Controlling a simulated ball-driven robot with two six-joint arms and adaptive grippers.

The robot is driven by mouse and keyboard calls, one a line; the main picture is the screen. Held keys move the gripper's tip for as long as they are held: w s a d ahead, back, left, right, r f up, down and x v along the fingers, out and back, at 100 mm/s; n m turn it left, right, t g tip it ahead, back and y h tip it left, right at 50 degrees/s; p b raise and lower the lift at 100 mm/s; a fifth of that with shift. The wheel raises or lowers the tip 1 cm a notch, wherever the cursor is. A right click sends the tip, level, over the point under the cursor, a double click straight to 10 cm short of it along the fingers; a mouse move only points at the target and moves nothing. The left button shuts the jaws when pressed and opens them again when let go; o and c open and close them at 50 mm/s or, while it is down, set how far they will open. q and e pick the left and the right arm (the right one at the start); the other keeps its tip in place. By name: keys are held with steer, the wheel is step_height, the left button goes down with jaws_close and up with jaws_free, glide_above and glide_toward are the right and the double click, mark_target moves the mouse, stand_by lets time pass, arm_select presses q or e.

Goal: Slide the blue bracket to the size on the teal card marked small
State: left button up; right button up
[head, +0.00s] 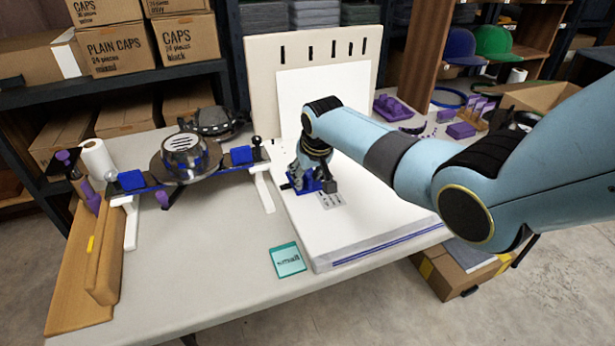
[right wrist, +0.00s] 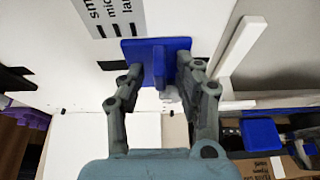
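The teal card (head: 287,260) lies on the table in front of the white board (head: 365,215) and reads "small". The blue bracket (right wrist: 150,46) sits on the white board, its plate flat and a fin standing up from it. In the head view the bracket (head: 325,183) is partly hidden by my right gripper (head: 312,178). In the right wrist view my right gripper (right wrist: 160,66) is open, one finger on each side of the fin with gaps showing. A grey size label (right wrist: 112,14) with black marks lies beside the plate, nearest its "large" end. My left gripper is out of view.
A frame with blue blocks and a round metal piece (head: 185,152) stands left on the table. A slotted upright panel (head: 262,80) stands behind the board. Purple parts (head: 461,130) lie at the right. The front of the table is clear around the card.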

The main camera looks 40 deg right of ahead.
jaws_close()
stand_by(0.3)
steer(key=shift+s+d+r+p, duration=0.15)
steer(key=shift+d+p, duration=0.3)
steer(key=shift+d, duration=0.35)
jaws_free()
